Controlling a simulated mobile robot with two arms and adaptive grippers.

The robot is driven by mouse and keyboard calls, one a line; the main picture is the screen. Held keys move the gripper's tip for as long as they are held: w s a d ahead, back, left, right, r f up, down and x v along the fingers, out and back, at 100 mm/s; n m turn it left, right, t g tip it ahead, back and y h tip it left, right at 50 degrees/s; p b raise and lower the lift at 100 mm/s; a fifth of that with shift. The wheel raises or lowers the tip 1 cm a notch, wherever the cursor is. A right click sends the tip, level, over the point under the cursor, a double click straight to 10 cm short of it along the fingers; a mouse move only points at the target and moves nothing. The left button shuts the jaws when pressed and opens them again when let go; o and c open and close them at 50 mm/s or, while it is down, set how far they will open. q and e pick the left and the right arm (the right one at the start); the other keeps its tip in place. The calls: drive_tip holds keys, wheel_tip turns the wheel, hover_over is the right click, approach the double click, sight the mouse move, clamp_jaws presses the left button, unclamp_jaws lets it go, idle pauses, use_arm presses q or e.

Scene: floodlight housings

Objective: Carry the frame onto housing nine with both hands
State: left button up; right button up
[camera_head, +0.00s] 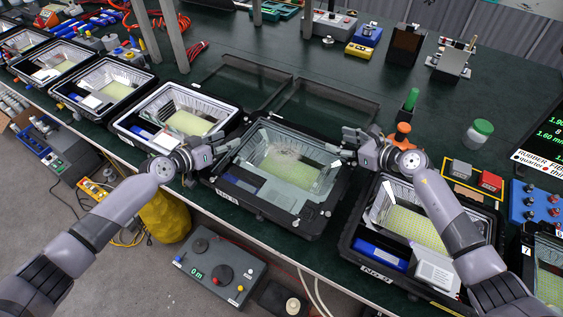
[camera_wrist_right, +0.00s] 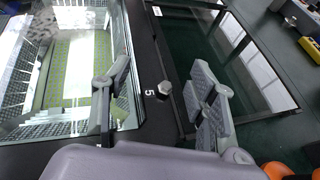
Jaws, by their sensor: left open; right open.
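The middle housing (camera_head: 255,205) is black, with a reflector and a yellow-green LED panel inside. A black frame with a glass pane (camera_head: 290,158) appears to lie on it; its number label is too small to read surely. My left gripper (camera_head: 220,148) is open at the frame's left edge. My right gripper (camera_head: 352,144) is open at its right edge. In the right wrist view the right gripper's fingers (camera_wrist_right: 160,88) stand apart on either side of a black rim (camera_wrist_right: 150,60) with a bolt and a "5" mark. Contact cannot be told.
Two dark glazed frames (camera_head: 325,108) lie on the green bench behind the middle housing. Open housings stand left (camera_head: 180,115) and right (camera_head: 400,225). An orange-based green tool (camera_head: 402,133) and a green-lidded jar (camera_head: 478,134) stand beyond my right gripper.

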use_arm(q)
drive_tip(key=shift+c, duration=0.5)
use_arm(e)
drive_tip(key=shift+c, duration=0.4)
use_arm(q)
drive_tip(key=c, duration=0.9)
use_arm(e)
drive_tip(key=c, duration=0.9)
use_arm(q)
clamp_jaws()
use_arm(e)
drive_tip(key=shift+d, duration=0.1)
clamp_jaws()
use_arm(q)
drive_tip(key=shift+r, duration=0.1)
use_arm(e)
drive_tip(key=shift+w+d+r, duration=0.1)
